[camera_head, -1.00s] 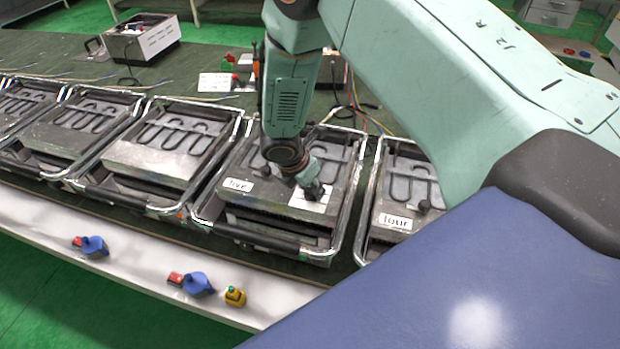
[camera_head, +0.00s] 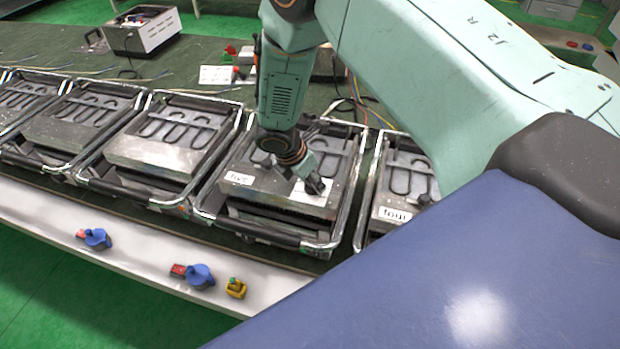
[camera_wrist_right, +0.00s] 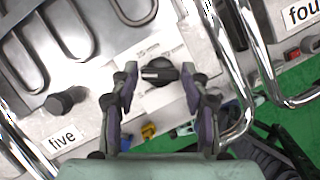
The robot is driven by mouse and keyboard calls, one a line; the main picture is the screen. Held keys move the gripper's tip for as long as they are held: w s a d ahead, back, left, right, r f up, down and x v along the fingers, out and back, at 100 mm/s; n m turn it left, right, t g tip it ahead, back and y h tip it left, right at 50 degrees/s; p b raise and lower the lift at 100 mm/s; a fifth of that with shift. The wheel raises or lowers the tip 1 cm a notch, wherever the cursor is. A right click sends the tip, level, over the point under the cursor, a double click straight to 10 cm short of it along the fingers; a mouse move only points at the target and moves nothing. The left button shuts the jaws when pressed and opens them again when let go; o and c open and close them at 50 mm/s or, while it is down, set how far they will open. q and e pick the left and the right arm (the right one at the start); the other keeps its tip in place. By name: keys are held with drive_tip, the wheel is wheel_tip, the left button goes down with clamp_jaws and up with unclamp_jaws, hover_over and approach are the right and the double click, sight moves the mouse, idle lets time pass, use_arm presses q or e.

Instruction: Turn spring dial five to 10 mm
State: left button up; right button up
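The station labelled "five" (camera_head: 239,178) is a grey metal frame with a looped heating element on top. Its label also shows in the right wrist view (camera_wrist_right: 62,139). A black dial (camera_wrist_right: 160,72) with a pale mark on its bar sits on a white printed plate (camera_wrist_right: 148,50); the print is too small to read. In the head view the white plate (camera_head: 312,198) is partly covered by my right gripper (camera_head: 316,187). In the right wrist view my right gripper (camera_wrist_right: 159,73) is open, its fingers on either side of the dial with small gaps. My left gripper is not in view.
A second black knob (camera_wrist_right: 62,102) stands near the "five" label. The station labelled "four" (camera_head: 394,214) is just to the right, with metal rails between. Similar stations stand to the left. Blue devices (camera_head: 199,276) and a yellow one (camera_head: 236,288) lie on the white front ledge.

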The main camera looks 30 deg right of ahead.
drive_tip(key=shift+o, duration=1.2)
drive_tip(key=v, duration=1.2)
